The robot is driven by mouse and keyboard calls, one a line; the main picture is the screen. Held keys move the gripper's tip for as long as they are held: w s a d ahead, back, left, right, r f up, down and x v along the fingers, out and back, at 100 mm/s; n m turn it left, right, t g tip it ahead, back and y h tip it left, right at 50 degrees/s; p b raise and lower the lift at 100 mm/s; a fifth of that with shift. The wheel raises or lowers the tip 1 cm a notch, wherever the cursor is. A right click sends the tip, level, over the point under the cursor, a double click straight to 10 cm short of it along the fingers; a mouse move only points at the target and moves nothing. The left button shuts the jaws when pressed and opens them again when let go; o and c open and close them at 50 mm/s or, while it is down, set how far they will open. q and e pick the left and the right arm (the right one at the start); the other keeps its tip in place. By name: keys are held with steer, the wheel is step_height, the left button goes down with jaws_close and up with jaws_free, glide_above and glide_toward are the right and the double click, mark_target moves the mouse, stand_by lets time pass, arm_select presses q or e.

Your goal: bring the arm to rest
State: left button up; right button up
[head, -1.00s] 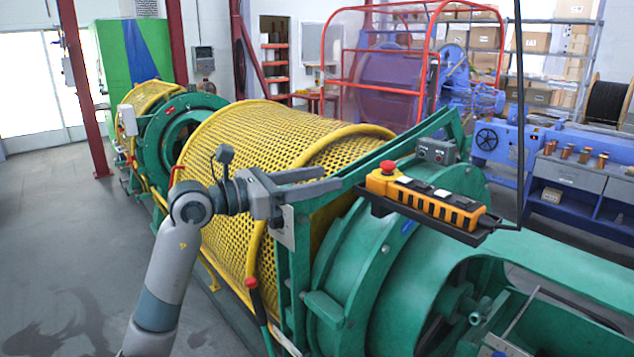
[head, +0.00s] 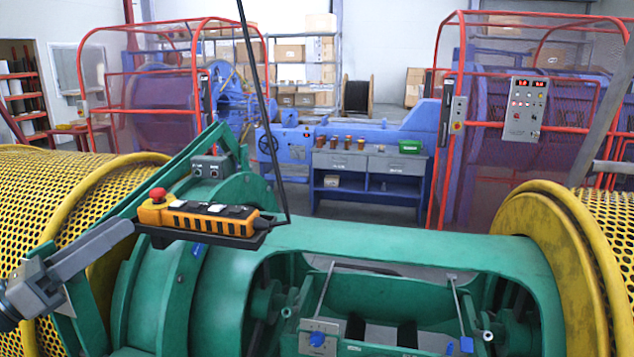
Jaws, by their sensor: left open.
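My left gripper (head: 122,233) is at the left edge of the head view, its grey fingers pointing right and slightly up. It is open, and I see nothing between its fingers. Its fingertips appear close to the left end of the orange pendant control box (head: 205,215) with a red button; I cannot tell whether they touch. The gripper is in front of the green machine frame (head: 150,275) and the yellow mesh guard (head: 60,195). Most of the left arm is cut off by the picture edge. I cannot make out my right gripper.
The green strander cradle (head: 400,250) fills the lower middle, with another yellow guard (head: 570,240) at the right. A blue bench (head: 370,165) with drawers, a control panel (head: 525,108) and red-framed guards stand behind. A black cable (head: 262,100) hangs above the pendant box.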

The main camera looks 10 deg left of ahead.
arm_select(q)
steer(key=s+a+f+n+g+y, duration=0.1)
steer(key=s+f+n+g+y, duration=0.1)
steer(key=f+n+y, duration=1.05)
steer(key=s+a+f+n+g+y, duration=0.15)
steer(key=f+n+y, duration=0.35)
steer(key=f+n, duration=1.4)
steer(key=s+d+f+n+g+h, duration=0.25)
steer(key=s+d+f, duration=0.2)
steer(key=f, duration=0.25)
steer(key=s+d+f+n+g+h, duration=0.1)
steer(key=s+d+f+n+g, duration=0.3)
steer(key=f, duration=0.3)
steer(key=s+d+f+m+g+h, duration=0.1)
steer(key=s+d+f+g+h, duration=0.5)
steer(key=s+d, duration=0.65)
steer(key=w+d+f+t+y, duration=0.1)
steer(key=w+f, duration=0.1)
steer(key=f, duration=1)
steer(key=w+d+f+t+y, duration=0.1)
steer(key=w+f, duration=0.1)
steer(key=f, duration=1)
steer(key=s+f, duration=0.3)
steer(key=f, duration=0.5)
steer(key=s+f+t, duration=0.1)
steer(key=s+f, duration=0.3)
steer(key=f, duration=0.4)
steer(key=shift+s+d+f+m+h, duration=0.25)
steer(key=shift+d+f+m+h, duration=0.1)
steer(key=shift+m+h, duration=0.05)
